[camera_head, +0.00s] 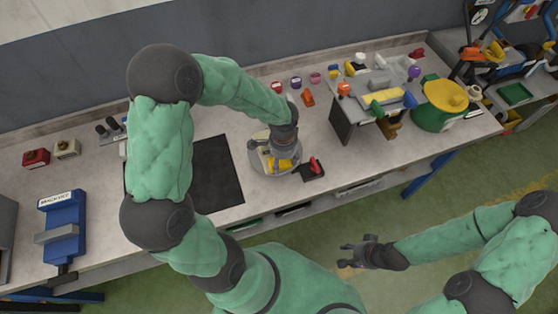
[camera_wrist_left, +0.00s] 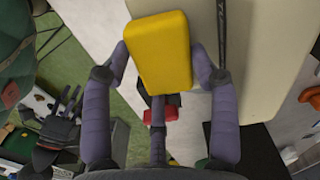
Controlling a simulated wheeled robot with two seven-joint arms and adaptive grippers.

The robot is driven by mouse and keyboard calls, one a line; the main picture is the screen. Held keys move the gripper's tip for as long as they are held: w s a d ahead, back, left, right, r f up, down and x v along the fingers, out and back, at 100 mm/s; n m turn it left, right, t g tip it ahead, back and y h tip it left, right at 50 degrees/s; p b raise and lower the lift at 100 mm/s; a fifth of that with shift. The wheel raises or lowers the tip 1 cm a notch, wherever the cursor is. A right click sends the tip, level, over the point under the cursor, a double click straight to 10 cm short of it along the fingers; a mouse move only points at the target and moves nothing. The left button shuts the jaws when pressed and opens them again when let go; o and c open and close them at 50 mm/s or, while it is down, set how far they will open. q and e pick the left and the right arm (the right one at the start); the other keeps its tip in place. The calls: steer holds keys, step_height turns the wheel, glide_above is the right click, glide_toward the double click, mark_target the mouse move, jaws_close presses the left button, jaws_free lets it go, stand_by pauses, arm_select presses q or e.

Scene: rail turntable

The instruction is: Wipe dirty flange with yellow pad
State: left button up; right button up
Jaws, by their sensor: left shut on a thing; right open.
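In the left wrist view, the left gripper (camera_wrist_left: 161,62) is shut on a yellow pad (camera_wrist_left: 160,48), one finger on each side. The pad also shows low under the gripper in the head view (camera_head: 281,166). A large cream-coloured part (camera_wrist_left: 262,60) lies close beside the pad; I cannot tell whether they touch. No dirty flange face shows clearly; the gripper and pad hide part of the turntable. My right gripper (camera_head: 356,258) is open and empty over the floor, off the bench front.
A small black stand with a red part (camera_head: 315,166) sits just right of the turntable. A black mat (camera_head: 217,170) lies to its left. A blue vice (camera_head: 62,230) is far left. A loaded rack (camera_head: 375,95) and a green drum with yellow lid (camera_head: 440,105) stand right.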

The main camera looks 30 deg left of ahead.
arm_select(q)
steer(key=shift+w+d, duration=0.25)
step_height(320, 180, up, 8)
steer(key=p, duration=0.6)
steer(key=shift+a+f, duration=0.1)
steer(key=shift+f, duration=0.05)
steer(key=shift+f, duration=0.1)
stand_by(0.5)
steer(key=shift+r+n+b, duration=0.3)
steer(key=shift+r+n, duration=0.1)
steer(key=shift+n, duration=0.1)
steer(key=shift+f+b, duration=3.05)
steer(key=shift+f, duration=0.65)
